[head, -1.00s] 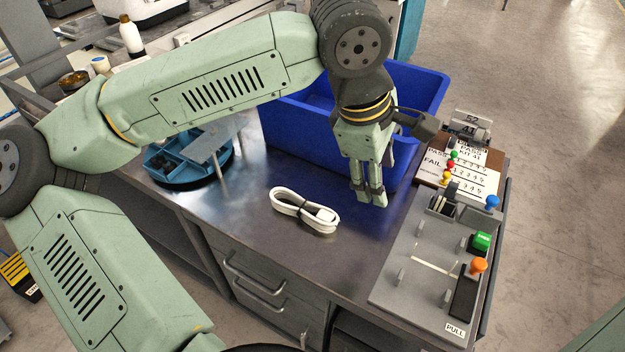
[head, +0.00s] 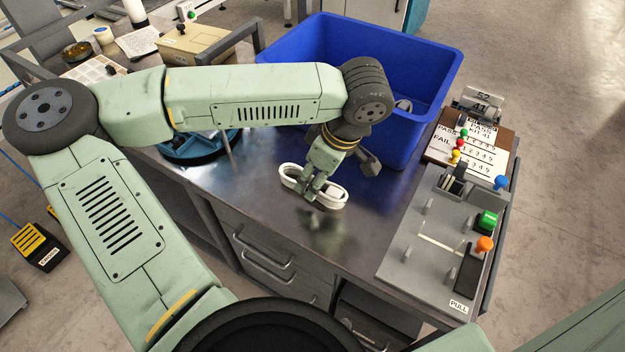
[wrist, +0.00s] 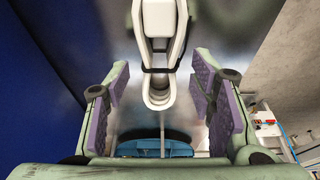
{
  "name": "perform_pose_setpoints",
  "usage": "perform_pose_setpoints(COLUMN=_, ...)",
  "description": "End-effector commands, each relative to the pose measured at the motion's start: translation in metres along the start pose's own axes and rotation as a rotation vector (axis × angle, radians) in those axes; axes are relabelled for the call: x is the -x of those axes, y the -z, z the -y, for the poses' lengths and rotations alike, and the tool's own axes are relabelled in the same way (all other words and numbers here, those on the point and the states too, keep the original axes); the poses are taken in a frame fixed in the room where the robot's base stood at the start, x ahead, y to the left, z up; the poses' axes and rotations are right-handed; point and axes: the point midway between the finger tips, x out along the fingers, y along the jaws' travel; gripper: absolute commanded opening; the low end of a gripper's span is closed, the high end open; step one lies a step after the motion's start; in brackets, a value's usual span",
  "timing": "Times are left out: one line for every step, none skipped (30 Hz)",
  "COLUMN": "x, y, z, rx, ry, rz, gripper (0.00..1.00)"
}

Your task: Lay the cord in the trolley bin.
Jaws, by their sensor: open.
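The white cord (head: 330,196) lies coiled and tied on the dark metal bench top, in front of the blue bin. In the wrist view the cord (wrist: 160,60) shows a dark tie around its middle, and its near loop end lies between my open fingers. My gripper (head: 313,194) is open over the cord and hides part of it in the head view; it also shows in the wrist view (wrist: 160,95). I cannot tell whether the fingers touch the cord. The blue bin (head: 428,108) stands behind my gripper, with a grey object partly visible inside.
A test panel (head: 415,255) with coloured knobs stands on the right, beside a PASS/FAIL board (head: 480,150). A round blue tray (head: 190,153) is on the left, partly behind my arm. The bench front between has bare room.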

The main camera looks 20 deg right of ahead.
Motion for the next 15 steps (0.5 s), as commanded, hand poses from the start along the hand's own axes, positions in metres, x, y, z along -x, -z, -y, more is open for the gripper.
perform_pose_setpoints(x=-0.006, y=0.001, z=0.0, rx=0.002, ry=0.001, rz=0.003, gripper=0.5)
perform_pose_setpoints(x=-0.009, y=0.001, z=0.0, rx=0.002, ry=0.001, rz=0.002, gripper=0.5)
perform_pose_setpoints(x=-0.013, y=0.0, z=0.0, rx=0.001, ry=0.001, rz=0.002, gripper=0.5)
perform_pose_setpoints(x=-0.015, y=0.0, z=0.0, rx=0.001, ry=-0.001, rz=0.002, gripper=0.5)
perform_pose_setpoints(x=-0.016, y=0.0, z=0.0, rx=0.001, ry=-0.001, rz=0.002, gripper=0.5)
perform_pose_setpoints(x=-0.017, y=0.0, z=0.0, rx=0.001, ry=-0.002, rz=0.002, gripper=0.5)
perform_pose_setpoints(x=-0.018, y=0.0, z=0.0, rx=0.001, ry=-0.002, rz=0.001, gripper=0.5)
perform_pose_setpoints(x=-0.018, y=0.0, z=0.0, rx=0.001, ry=-0.002, rz=0.001, gripper=0.5)
perform_pose_setpoints(x=-0.018, y=0.0, z=0.0, rx=0.001, ry=-0.002, rz=0.001, gripper=0.5)
perform_pose_setpoints(x=-0.018, y=0.0, z=0.0, rx=0.001, ry=-0.002, rz=0.001, gripper=0.5)
perform_pose_setpoints(x=-0.018, y=0.0, z=-0.001, rx=0.001, ry=-0.002, rz=0.001, gripper=0.5)
perform_pose_setpoints(x=-0.018, y=0.0, z=-0.001, rx=0.001, ry=-0.002, rz=0.001, gripper=0.49)
perform_pose_setpoints(x=-0.018, y=0.0, z=-0.001, rx=0.001, ry=-0.002, rz=0.001, gripper=0.47)
perform_pose_setpoints(x=-0.018, y=0.0, z=0.0, rx=0.001, ry=-0.002, rz=0.001, gripper=0.45)
perform_pose_setpoints(x=-0.018, y=0.0, z=-0.001, rx=0.001, ry=-0.002, rz=0.001, gripper=0.43)
